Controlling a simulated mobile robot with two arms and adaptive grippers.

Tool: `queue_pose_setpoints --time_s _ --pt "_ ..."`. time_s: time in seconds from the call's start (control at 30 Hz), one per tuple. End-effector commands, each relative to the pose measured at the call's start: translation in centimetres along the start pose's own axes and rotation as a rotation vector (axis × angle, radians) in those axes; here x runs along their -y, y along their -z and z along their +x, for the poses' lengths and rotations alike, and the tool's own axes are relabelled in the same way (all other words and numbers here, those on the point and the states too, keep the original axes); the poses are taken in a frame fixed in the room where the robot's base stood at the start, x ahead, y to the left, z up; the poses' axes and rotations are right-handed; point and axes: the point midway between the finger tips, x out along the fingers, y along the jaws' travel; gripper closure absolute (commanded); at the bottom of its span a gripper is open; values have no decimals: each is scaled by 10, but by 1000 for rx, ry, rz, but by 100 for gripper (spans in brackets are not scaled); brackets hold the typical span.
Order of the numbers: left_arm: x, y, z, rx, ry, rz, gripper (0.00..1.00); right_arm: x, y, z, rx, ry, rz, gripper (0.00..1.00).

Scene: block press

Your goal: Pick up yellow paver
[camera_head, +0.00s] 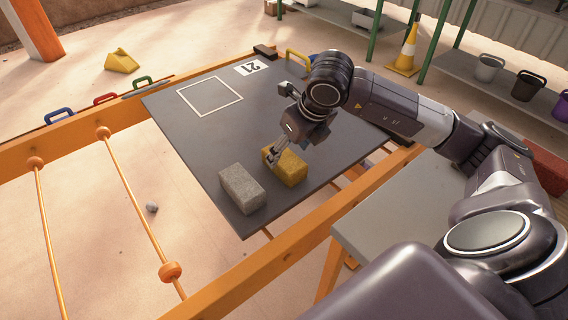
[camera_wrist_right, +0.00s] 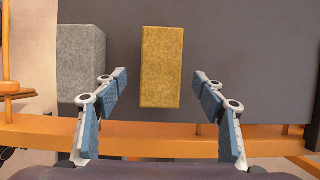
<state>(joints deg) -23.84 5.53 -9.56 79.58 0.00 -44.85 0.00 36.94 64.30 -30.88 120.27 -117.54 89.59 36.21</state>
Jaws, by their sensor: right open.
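The yellow paver (camera_head: 289,168) lies on the dark grey board near its front edge, to the right of a grey paver (camera_head: 241,187). In the right wrist view the yellow paver (camera_wrist_right: 162,66) is upright in the picture, between and ahead of the open fingers. The grey paver (camera_wrist_right: 81,62) lies left of it there. My right gripper (camera_head: 276,158) is over the yellow paver and hides part of it; in its wrist view the gripper (camera_wrist_right: 160,85) is open and empty, with a gap on both sides of the paver. My left gripper is not in view.
The dark board (camera_head: 190,137) has a white square outline (camera_head: 210,96) and a card marked 21 (camera_head: 251,67). An orange frame (camera_head: 285,262) runs along the front edge. A grey side table (camera_head: 385,220) stands at right. The board's middle is clear.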

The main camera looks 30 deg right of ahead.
Motion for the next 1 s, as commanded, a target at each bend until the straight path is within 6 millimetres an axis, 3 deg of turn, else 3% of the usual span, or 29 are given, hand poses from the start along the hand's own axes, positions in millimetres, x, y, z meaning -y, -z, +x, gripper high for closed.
queue_pose_setpoints --time_s 0.33,0.57,1.0 --pt "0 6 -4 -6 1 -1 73 2 2 46 -2 -3 0 36" --pt "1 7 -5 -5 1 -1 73 2 1 49 0 -3 -2 36" --pt "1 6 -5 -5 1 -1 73 2 1 49 0 -3 -1 82"
